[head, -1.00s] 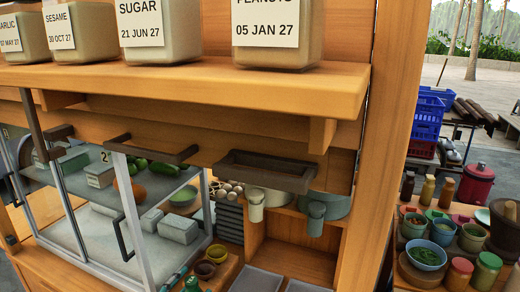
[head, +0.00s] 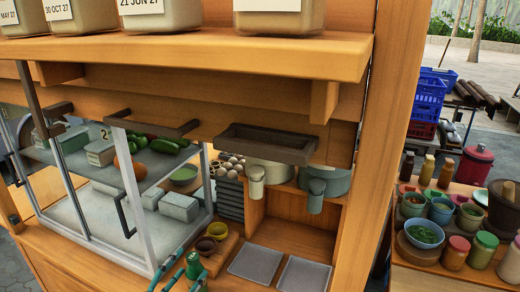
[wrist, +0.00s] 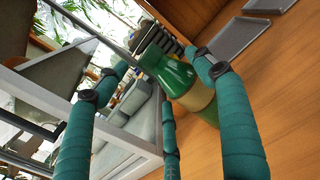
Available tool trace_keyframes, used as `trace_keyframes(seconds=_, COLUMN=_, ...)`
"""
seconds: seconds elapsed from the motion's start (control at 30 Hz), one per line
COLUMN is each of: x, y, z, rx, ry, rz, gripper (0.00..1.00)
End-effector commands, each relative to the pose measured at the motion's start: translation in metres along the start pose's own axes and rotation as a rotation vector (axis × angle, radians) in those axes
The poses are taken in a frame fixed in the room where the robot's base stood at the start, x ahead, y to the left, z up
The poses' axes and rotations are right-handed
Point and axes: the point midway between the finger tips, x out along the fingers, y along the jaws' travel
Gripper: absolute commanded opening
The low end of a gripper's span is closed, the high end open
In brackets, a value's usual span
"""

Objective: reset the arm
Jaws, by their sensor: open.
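My gripper (head: 190,268) shows at the bottom edge of the head view as thin teal fingers, low in front of the stall counter. In the wrist view its teal fingers (wrist: 160,72) are spread open. A green bottle with a tan band (wrist: 174,76) stands between and beyond the fingers; I cannot tell whether they touch it. The bottle's green top (head: 194,262) also shows in the head view. The dark clay mortar (head: 503,206) stands at the right edge of the head view, far from my gripper and partly cut off.
A glass-fronted cabinet (head: 135,205) with vegetables and lidded boxes stands left of my gripper. Small bowls (head: 212,236) and grey trays (head: 256,264) lie on the counter. A wooden shelf (head: 200,45) with labelled jars hangs above. A wooden post (head: 385,150) separates the side table of jars.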

Motion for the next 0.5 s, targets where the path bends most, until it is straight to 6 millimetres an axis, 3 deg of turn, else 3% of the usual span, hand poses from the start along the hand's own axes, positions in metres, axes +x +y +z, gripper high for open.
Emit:
trace_keyframes(seconds=0.1, x=0.028, y=-0.003, z=-0.004, rx=-0.003, ry=-0.001, rz=-0.005, gripper=0.69)
trace_keyframes(seconds=0.3, x=0.024, y=0.005, z=0.039, rx=0.005, ry=-0.001, rz=-0.001, gripper=0.69)
trace_keyframes(seconds=0.5, x=0.042, y=-0.01, z=0.056, rx=-0.002, ry=0.0, rz=-0.003, gripper=0.69)
